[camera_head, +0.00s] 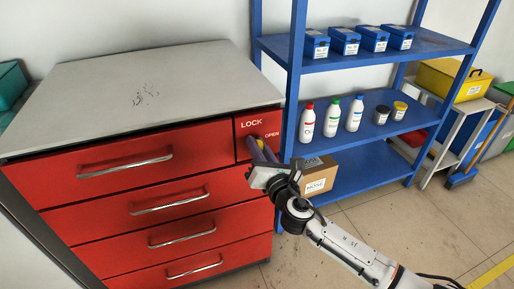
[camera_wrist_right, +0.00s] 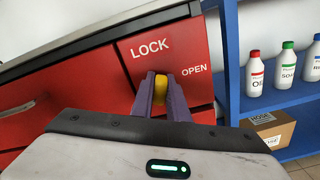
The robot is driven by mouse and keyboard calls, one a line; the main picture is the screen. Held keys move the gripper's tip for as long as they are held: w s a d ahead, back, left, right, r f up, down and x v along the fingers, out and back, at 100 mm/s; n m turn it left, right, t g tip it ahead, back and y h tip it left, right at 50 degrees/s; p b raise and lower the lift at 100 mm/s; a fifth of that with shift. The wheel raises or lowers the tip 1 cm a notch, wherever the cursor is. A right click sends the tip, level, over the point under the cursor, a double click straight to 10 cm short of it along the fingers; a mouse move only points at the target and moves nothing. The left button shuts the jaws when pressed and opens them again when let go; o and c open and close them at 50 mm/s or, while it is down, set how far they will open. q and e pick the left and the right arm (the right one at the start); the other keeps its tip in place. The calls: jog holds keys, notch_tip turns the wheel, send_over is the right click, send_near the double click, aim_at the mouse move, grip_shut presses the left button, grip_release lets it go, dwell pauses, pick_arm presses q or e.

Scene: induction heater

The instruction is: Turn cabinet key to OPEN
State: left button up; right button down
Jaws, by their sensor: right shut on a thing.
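The red cabinet (camera_head: 200,150) with a grey top stands at the left in the head view. Its upper right panel carries the labels LOCK (camera_wrist_right: 150,49) and OPEN (camera_wrist_right: 195,71). My right gripper (camera_head: 258,148) reaches this panel from the lower right. In the right wrist view its purple fingers (camera_wrist_right: 163,92) are shut on a yellow key (camera_wrist_right: 161,88) just below the LOCK label. The key looks upright, in line with LOCK rather than OPEN. The fingers hide the key's sides and the keyhole. My left gripper is not in view.
A blue shelf (camera_head: 350,145) with bottles and blue boxes stands right of the cabinet, close to my right gripper. A cardboard box (camera_head: 320,178) sits on its lower level, near my wrist. Drawer handles (camera_head: 125,164) stick out at the left. The floor in front is clear.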

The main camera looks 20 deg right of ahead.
jog(key=m, duration=0.3)
jog(key=shift+f+b, duration=0.1)
jog(key=shift+b, duration=0.25)
jog(key=m, duration=0.3)
jog(key=shift+d+m+b, duration=0.1)
jog(key=shift+m+b, duration=0.2)
jog(key=shift+b, duration=0.05)
jog(key=m, duration=0.3)
jog(key=shift+f, duration=0.1)
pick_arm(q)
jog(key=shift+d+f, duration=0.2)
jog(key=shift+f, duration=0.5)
pick_arm(e)
jog(key=shift+m, duration=1.6)
jog(key=c, duration=1.8)
grip_release()
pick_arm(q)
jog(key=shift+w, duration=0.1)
pick_arm(e)
jog(key=shift+o, duration=0.2)
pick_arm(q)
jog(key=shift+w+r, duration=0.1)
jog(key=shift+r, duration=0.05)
pick_arm(e)
jog(key=shift+s, duration=0.1)
